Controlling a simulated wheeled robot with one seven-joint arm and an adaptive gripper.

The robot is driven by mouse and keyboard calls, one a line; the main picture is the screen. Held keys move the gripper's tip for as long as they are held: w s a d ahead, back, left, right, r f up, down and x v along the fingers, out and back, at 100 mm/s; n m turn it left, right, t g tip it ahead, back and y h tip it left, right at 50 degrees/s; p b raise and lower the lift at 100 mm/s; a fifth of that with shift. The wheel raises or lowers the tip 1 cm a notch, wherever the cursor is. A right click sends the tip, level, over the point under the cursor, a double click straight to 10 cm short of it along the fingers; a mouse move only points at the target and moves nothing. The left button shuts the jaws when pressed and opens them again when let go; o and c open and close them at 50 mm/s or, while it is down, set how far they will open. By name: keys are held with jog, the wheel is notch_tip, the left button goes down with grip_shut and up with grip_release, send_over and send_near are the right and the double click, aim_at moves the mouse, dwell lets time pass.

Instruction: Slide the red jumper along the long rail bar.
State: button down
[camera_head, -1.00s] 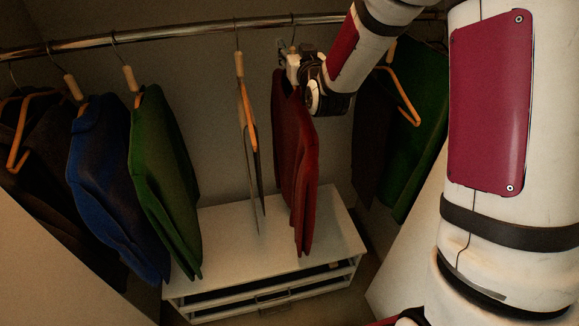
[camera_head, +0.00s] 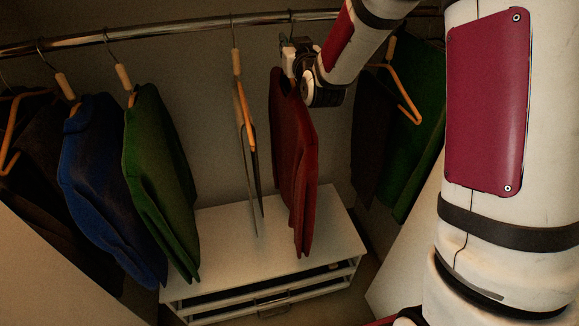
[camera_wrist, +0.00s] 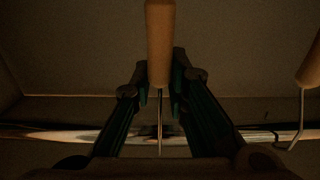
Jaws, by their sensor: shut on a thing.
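The red jumper (camera_head: 293,165) hangs on a hanger from the long rail bar (camera_head: 185,31), right of the middle in the head view. My gripper (camera_head: 294,58) is at the top of this hanger, just below the rail. In the wrist view my gripper (camera_wrist: 160,95) is shut on the hanger's neck, with its wooden neck piece (camera_wrist: 160,40) and thin metal hook between the two fingers. The rail bar also crosses the wrist view (camera_wrist: 60,135) behind the fingers. My wrist partly hides the hanger in the head view.
Left of the jumper hang a thin grey item (camera_head: 250,150), a green garment (camera_head: 158,180) and a blue one (camera_head: 105,185). Right of it hang dark and green garments (camera_head: 422,150). A white drawer unit (camera_head: 225,225) stands below. Another hanger neck (camera_wrist: 312,65) shows at right in the wrist view.

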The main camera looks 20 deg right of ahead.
jog(key=shift+d+r, duration=0.1)
jog(key=shift+d, duration=0.05)
jog(key=d, duration=1.1)
jog(key=shift+d, duration=0.4)
dwell(0.5)
jog(key=shift+d, duration=0.1)
jog(key=shift+d+p, duration=0.3)
jog(key=shift+d, duration=1.85)
